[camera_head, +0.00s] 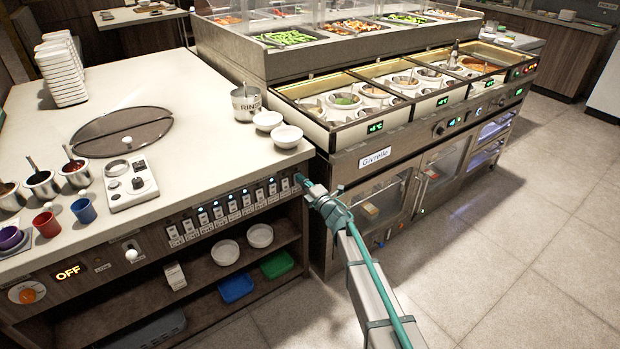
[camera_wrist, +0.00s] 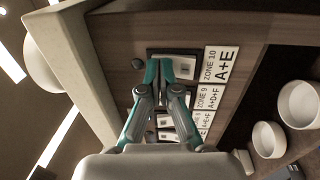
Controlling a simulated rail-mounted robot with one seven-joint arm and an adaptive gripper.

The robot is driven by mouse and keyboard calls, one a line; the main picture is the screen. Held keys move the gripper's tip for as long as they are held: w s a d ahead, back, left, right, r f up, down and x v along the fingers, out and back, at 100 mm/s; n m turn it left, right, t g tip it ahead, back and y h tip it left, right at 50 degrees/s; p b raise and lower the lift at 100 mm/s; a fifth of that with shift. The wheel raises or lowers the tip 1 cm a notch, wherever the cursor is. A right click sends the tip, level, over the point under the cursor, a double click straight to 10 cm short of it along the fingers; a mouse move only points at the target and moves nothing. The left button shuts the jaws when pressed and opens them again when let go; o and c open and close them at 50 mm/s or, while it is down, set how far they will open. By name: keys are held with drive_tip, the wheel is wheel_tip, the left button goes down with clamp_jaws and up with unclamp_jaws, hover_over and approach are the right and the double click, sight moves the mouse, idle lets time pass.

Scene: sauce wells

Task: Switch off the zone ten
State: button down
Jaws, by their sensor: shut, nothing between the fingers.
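The zone 10 switch (camera_wrist: 182,66) is a white rocker in a dark frame, beside a label (camera_wrist: 221,66) reading "ZONE 10 A+E". My gripper (camera_wrist: 165,72) is shut and empty, its teal fingertips in front of the switch and hiding part of it. I cannot tell whether they touch. A small round dark indicator (camera_wrist: 137,64) is beside the switch. The zone 9 switch and others follow below it. In the head view, my gripper (camera_head: 302,183) is at the right end of the switch row (camera_head: 233,205), where several blue lights glow.
A white counter (camera_head: 205,120) is above the panel, with two white bowls (camera_head: 287,136) near its corner. Open shelves below hold bowls and a blue tray (camera_head: 236,288). A steel food station (camera_head: 350,160) stands to the right. The tiled floor (camera_head: 510,240) is clear.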

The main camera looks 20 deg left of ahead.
drive_tip(key=shift+f, duration=0.1)
drive_tip(key=r+v, duration=0.2)
drive_tip(key=v, duration=1.2)
drive_tip(key=shift+r+b, duration=0.35)
drive_tip(key=shift+b, duration=0.05)
